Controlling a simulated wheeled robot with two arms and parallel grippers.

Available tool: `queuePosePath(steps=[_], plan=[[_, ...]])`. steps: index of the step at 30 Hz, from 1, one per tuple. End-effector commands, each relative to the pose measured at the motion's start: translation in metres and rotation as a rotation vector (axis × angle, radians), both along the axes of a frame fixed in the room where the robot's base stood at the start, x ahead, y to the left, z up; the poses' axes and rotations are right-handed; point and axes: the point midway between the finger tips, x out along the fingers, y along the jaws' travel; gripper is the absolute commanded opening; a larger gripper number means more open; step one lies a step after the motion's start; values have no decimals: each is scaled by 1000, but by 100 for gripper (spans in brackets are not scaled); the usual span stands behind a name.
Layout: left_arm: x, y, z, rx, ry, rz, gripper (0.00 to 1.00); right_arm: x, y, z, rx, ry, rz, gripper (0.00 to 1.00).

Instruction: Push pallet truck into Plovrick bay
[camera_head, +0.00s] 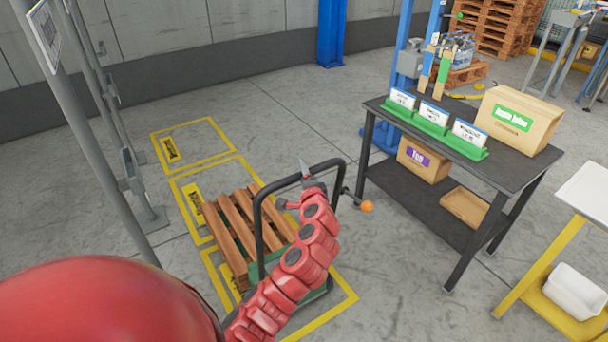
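The pallet truck has a green base (316,291) and a black hoop handle (257,222). A slatted wooden pallet (232,236) lies on it. The truck stands over yellow floor outlines. Several yellow-outlined bays lie at the left, with a small far bay (229,135) and a middle bay (175,190). Their yellow labels are too small to read, so I cannot tell which is Plovrick. My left gripper (293,187) is at the handle's top bar, its fingers spread apart; whether it touches the bar is unclear. My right gripper is not in view.
A grey post (95,135) stands at the left. A dark workbench (408,190) with boxes and green-based signs stands at the right. A yellow-legged table (540,268) is at the lower right. An orange ball (367,206) shows beside the truck. Floor beyond the bays is clear.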

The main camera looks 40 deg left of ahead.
Motion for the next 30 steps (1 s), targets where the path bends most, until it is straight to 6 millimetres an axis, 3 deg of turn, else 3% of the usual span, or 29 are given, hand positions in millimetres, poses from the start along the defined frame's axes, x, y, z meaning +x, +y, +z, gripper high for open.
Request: queuePosePath(steps=[1, 9, 10, 30], plan=[[0, 0, 0, 0, 0, 0, 51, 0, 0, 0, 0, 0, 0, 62], [0, 0, 0, 0, 0, 1, 2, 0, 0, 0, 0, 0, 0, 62], [0, 0, 0, 0, 0, 1, 0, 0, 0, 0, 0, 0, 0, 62], [0, 0, -1, -1, 1, 1, 0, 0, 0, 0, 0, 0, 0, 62]])
